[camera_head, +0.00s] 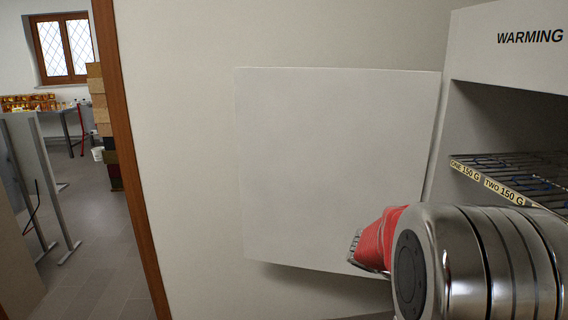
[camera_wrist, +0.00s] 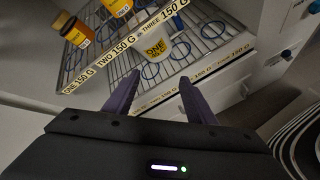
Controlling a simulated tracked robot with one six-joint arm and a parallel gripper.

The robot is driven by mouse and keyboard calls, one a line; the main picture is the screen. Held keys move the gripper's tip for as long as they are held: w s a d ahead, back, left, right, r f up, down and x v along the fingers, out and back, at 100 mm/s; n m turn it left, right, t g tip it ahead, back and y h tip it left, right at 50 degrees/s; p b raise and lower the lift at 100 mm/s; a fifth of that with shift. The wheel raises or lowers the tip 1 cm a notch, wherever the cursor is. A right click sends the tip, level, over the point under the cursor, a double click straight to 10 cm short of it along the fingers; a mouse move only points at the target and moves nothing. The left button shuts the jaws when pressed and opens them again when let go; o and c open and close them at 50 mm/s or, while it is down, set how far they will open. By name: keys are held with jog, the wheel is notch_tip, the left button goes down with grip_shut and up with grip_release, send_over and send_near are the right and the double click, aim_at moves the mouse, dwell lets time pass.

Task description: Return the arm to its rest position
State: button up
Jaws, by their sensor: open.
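My gripper (camera_wrist: 160,77) shows in the wrist view with its two dark purple fingers apart and nothing between them. The fingers point toward the wire racks of the warming cabinet. In the head view, a silver link of my arm (camera_head: 485,265) fills the lower right, in front of the cabinet; the gripper itself cannot be made out there.
The cabinet marked WARMING (camera_head: 530,38) has its white door (camera_head: 335,165) swung open. Its wire rack (camera_head: 520,170) has labelled edges. A white tub (camera_wrist: 155,47) and amber jars (camera_wrist: 78,34) stand on the racks. A doorway with a tiled floor (camera_head: 100,235) is at left.

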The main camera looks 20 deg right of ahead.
jog(key=s+a+r+m+t+y, duration=0.1)
jog(key=s+a+m+t+y, duration=0.1)
jog(key=a, duration=1)
jog(key=s+a+r+m+t+y, duration=0.2)
jog(key=s+a+m+t+y, duration=0.1)
jog(key=a, duration=1)
jog(key=s+a+r+m+t+y, duration=0.2)
jog(key=a+y, duration=0.4)
jog(key=a, duration=0.6)
jog(key=shift+s+a+r+m+t, duration=0.3)
jog(key=shift+s+t, duration=0.2)
jog(key=shift+s, duration=0.65)
